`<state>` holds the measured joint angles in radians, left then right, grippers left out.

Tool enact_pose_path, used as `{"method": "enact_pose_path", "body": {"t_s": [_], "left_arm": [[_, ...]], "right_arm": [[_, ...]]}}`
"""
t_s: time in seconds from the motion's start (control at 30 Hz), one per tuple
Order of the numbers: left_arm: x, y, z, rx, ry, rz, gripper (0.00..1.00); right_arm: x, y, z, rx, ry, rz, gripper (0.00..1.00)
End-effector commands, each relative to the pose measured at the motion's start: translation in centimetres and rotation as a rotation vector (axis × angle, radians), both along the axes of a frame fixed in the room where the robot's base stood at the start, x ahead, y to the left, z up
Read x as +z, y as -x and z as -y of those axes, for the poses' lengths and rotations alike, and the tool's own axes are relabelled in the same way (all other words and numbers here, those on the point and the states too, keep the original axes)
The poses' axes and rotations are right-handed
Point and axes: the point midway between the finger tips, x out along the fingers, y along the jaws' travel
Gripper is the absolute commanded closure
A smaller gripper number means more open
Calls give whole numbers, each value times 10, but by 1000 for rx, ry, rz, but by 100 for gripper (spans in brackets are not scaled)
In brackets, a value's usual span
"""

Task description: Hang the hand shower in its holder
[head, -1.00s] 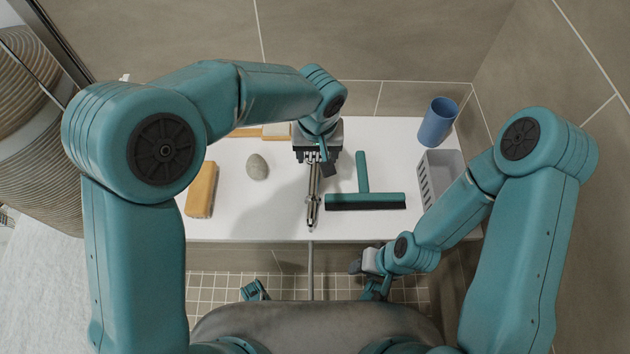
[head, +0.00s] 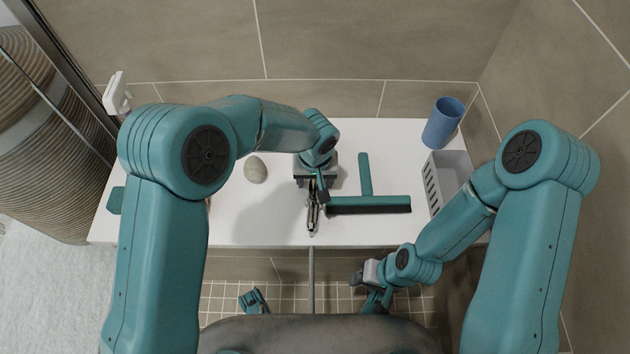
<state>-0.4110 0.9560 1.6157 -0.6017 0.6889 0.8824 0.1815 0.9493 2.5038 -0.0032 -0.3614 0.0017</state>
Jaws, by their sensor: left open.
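A chrome hand shower (head: 313,217) lies on the white bench near its front edge, and its grey hose (head: 311,275) runs down over the edge. My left gripper (head: 322,190) is open and points down over the upper part of the hand shower, hiding some of it. I cannot tell whether its fingers touch the shower. A white bracket (head: 117,94), which looks like the holder, is on the wall at the far left, with nothing seen in it. My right gripper (head: 362,277) is low in front of the bench, away from the shower; its jaws are unclear.
On the white bench (head: 260,215), a teal squeegee (head: 368,202) lies just right of the shower. A grey stone (head: 256,170), blue cup (head: 442,124), grey basket (head: 447,178) and teal item (head: 115,200) also stand there. A ribbed column (head: 45,140) is at left.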

Motion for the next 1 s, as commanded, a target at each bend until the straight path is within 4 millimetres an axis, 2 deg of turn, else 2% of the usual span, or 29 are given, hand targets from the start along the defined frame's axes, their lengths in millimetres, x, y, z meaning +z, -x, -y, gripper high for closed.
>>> {"method": "enact_pose_path", "body": {"t_s": [0.07,0.27,0.57,0.67,0.77,1.0], "left_arm": [[1,0,0,0,0,0,38],[1,0,0,0,0,0,100],[2,0,0,0,0,1,100],[9,0,0,-1,0,2,100],[27,-1,0,0,1,4,100],[98,-1,1,0,3,6,100]], "right_arm": [[1,0,0,0,0,0,57],[1,0,0,0,0,0,57],[1,0,0,1,0,0,57],[4,0,0,1,0,-1,57],[10,1,-1,5,0,-1,57],[33,3,-3,11,-2,-4,57]]}}
